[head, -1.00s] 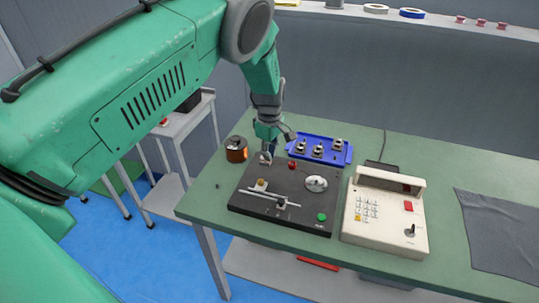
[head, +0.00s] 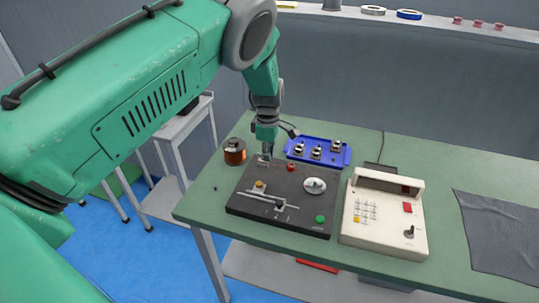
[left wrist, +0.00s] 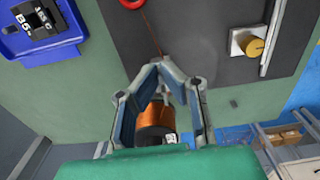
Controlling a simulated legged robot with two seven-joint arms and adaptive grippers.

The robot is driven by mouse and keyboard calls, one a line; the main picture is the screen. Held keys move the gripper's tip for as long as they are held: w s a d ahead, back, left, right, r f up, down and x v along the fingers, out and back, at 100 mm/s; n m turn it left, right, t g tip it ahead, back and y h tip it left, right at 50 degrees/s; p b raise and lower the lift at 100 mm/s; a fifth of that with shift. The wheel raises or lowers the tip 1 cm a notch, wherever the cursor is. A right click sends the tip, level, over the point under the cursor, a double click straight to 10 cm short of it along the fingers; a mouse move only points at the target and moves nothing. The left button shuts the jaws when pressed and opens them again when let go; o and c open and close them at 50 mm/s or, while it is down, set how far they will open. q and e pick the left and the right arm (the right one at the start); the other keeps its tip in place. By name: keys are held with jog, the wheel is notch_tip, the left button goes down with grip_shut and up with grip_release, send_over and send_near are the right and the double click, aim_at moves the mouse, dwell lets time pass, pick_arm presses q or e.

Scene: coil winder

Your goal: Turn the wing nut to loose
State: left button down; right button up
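My left gripper (head: 265,157) reaches down to the back left corner of the black coil winder (head: 250,205). In the left wrist view its two fingers (left wrist: 164,72) come close together at the tips, over the winder's edge. I cannot make out the wing nut; the fingers cover the spot where they meet. Whether they pinch something there is hidden. A thin red-brown wire runs across the winder to the fingertips. A copper wire spool (head: 235,150) stands on the table left of the gripper and shows between the fingers (left wrist: 155,118). My right gripper is not in view.
The winder carries a red part (head: 291,167), a pale round disc (head: 314,185), a yellow knob (head: 260,184) and a green button (head: 320,219). A blue tray (head: 326,160) with several dark parts lies behind. A beige control box (head: 385,225) stands right. A grey cloth (head: 500,235) lies farther right.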

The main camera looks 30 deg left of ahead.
pick_arm(q)
jog(key=c, duration=1.7)
grip_release()
jog(key=shift+w+a+r, duration=0.2)
jog(key=shift+w+a, duration=0.05)
jog(key=shift+c, duration=0.2)
jog(key=shift+s+f, duration=0.1)
jog(key=shift+f, duration=0.05)
notch_tip(320, 180, up, 12)
jog(key=shift+f, duration=0.1)
